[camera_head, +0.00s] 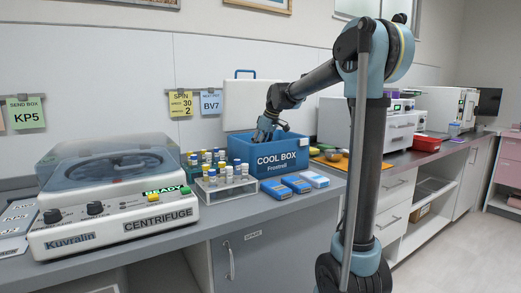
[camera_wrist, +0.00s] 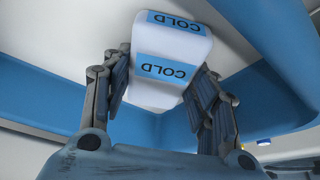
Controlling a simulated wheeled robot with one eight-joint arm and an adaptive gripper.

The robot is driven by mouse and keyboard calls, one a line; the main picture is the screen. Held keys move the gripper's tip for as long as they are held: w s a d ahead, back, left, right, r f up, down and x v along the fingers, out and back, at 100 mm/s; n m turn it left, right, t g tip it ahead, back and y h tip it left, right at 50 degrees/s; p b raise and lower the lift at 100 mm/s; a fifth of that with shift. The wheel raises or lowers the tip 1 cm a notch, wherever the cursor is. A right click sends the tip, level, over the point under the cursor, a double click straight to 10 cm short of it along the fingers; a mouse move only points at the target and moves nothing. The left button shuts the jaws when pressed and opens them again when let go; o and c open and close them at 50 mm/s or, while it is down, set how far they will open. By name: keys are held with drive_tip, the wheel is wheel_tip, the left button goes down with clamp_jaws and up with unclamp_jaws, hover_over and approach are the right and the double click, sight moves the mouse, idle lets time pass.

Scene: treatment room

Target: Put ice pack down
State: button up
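The ice pack (camera_wrist: 168,46) is a white block with blue labels reading COLD. In the wrist view it sits between the two fingers of my gripper (camera_wrist: 163,85), which appear closed against its sides. In the head view my gripper (camera_head: 265,131) reaches down into the open blue cool box (camera_head: 283,162) from above, and the box's front wall hides the pack. The box's blue walls and pale inside surround the pack in the wrist view. Whether the pack touches the box floor cannot be told.
A rack of capped tubes (camera_head: 226,186) stands left of the box, and a centrifuge (camera_head: 112,195) farther left. Blue packs (camera_head: 287,187) and a whiter pack (camera_head: 314,179) lie in front of the box. The white lid (camera_head: 245,103) stands open behind. A red tray (camera_head: 427,144) is at right.

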drive_tip(key=o, duration=0.3)
drive_tip(key=v, duration=1.2)
drive_tip(key=shift+d, duration=0.1)
